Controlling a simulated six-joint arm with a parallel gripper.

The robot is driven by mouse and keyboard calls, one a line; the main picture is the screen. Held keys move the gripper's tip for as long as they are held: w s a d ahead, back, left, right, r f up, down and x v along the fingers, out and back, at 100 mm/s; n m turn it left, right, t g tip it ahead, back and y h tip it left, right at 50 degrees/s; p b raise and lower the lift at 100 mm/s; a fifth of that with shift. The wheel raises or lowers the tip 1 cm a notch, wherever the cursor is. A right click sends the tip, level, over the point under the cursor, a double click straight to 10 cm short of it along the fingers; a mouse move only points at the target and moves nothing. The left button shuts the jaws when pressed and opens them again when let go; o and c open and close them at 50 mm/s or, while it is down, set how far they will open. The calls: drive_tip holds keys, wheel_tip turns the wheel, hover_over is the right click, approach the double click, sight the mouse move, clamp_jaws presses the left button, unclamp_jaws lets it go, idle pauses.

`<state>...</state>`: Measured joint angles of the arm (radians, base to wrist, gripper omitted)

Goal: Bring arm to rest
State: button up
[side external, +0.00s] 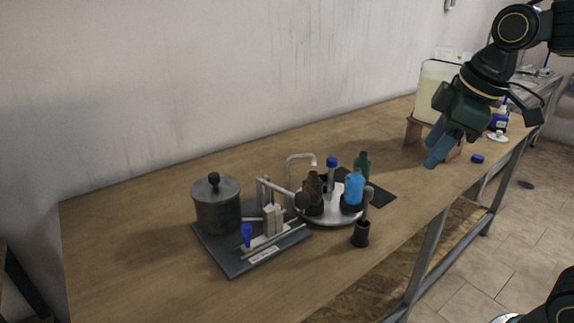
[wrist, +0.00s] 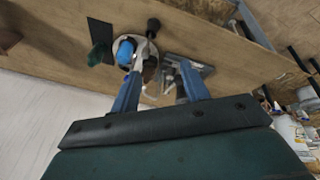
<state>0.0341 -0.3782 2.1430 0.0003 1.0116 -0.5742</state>
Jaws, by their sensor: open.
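My gripper (side external: 433,160) hangs above the right part of the wooden table in the side external view, its blue fingers pointing down and left. In the wrist view the two blue fingers of my gripper (wrist: 160,90) stand apart with nothing held between them. The gripper is clear of the table and touches nothing that I can see. The white detergent drum (side external: 437,90) stands on a wooden stand (side external: 413,130) behind the gripper, partly hidden by my arm.
A round tray (side external: 332,215) holds bottles, including a blue one (side external: 354,188). A grey board (side external: 235,262) carries a dark lidded pot (side external: 217,205). A blue cap (side external: 477,158) lies right of the gripper. The table's left end is bare.

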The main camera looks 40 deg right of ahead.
drive_tip(key=s+f+m+t, duration=0.1)
drive_tip(key=s+f+m, duration=0.3)
drive_tip(key=s, duration=0.5)
drive_tip(key=shift+s+a+f+m, duration=0.4)
drive_tip(key=shift+a+m, duration=0.05)
drive_tip(key=shift+m, duration=0.65)
